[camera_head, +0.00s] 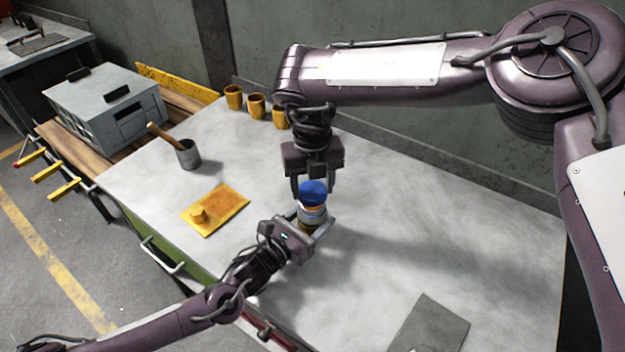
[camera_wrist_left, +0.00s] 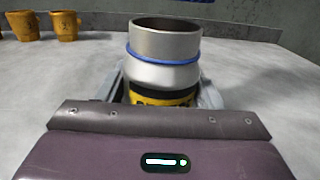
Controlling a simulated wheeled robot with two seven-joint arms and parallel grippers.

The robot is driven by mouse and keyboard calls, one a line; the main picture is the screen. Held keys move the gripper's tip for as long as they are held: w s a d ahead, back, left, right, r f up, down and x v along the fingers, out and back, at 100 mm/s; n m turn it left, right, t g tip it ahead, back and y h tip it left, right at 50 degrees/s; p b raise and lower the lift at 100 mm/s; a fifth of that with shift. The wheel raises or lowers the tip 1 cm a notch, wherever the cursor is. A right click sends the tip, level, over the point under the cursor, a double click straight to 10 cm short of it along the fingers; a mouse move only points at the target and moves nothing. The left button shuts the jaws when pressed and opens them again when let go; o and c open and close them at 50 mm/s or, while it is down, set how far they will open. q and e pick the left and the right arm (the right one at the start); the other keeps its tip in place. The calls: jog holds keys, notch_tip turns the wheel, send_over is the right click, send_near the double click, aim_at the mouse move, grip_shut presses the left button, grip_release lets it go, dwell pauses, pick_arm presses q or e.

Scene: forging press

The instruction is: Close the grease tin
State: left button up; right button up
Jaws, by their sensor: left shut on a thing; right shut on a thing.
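The grease tin (camera_head: 312,214) stands on the grey table near its middle, a silver can with a blue ring and a yellow and black label, upright. In the left wrist view the tin (camera_wrist_left: 165,72) has an open top with a dark inside. My left gripper (camera_head: 312,224) is shut around its lower body, one finger on each side. My right gripper (camera_head: 313,184) comes down from above and is shut on the blue lid (camera_head: 313,192), just over the tin's mouth. Any gap between lid and rim is hard to judge.
A yellow plate (camera_head: 228,209) with a small knob lies to the left. Behind it stands a grey pot (camera_head: 188,155) with a wooden handle. Several ochre cups (camera_head: 256,106) line the back edge. A dark flat sheet (camera_head: 430,325) lies front right. The table's right side is clear.

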dwell(0.4)
jog(key=shift+f, duration=0.85)
jog(key=shift+f, duration=0.55)
